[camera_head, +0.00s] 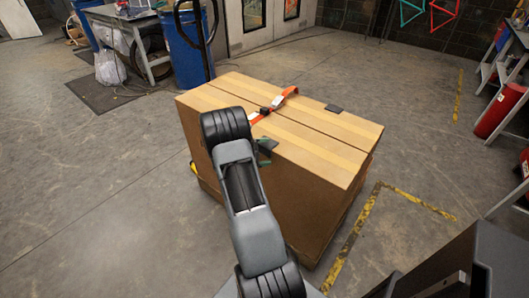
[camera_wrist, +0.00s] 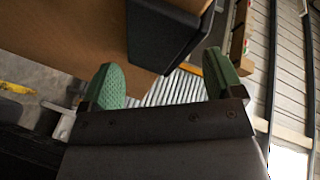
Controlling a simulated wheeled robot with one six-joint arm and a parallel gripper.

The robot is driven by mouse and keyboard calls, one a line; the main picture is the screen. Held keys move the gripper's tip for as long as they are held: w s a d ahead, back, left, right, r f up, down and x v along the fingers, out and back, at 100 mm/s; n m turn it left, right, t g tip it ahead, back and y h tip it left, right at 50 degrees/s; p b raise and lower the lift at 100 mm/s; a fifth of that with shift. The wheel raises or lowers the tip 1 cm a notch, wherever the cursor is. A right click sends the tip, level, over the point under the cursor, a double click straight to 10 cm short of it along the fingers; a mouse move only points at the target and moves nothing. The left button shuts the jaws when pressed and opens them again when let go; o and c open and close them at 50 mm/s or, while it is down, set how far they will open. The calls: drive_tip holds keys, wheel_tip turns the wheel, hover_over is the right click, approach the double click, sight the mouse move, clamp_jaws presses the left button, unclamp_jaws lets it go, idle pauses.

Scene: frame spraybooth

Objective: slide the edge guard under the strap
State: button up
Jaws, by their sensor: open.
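A large cardboard box (camera_head: 300,190) stands on the floor in the head view. An orange strap (camera_head: 287,95) with a buckle crosses its top, and its near part passes out of sight behind my arm. A dark edge guard (camera_head: 267,144) is at the box's near top edge, partly hidden by my arm. In the wrist view a dark guard-like piece (camera_wrist: 165,35) lies just beyond my gripper (camera_wrist: 162,75), against the cardboard. My green-padded fingers are wide apart, with nothing gripped between them. In the head view my arm mostly hides the gripper (camera_head: 263,158).
A hand truck or pallet jack handle (camera_head: 208,50) and a blue drum (camera_head: 185,50) stand behind the box. Red cylinders (camera_head: 500,110) stand at right.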

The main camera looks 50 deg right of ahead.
drive_tip(key=v, duration=1.4)
drive_tip(key=shift+p, duration=0.45)
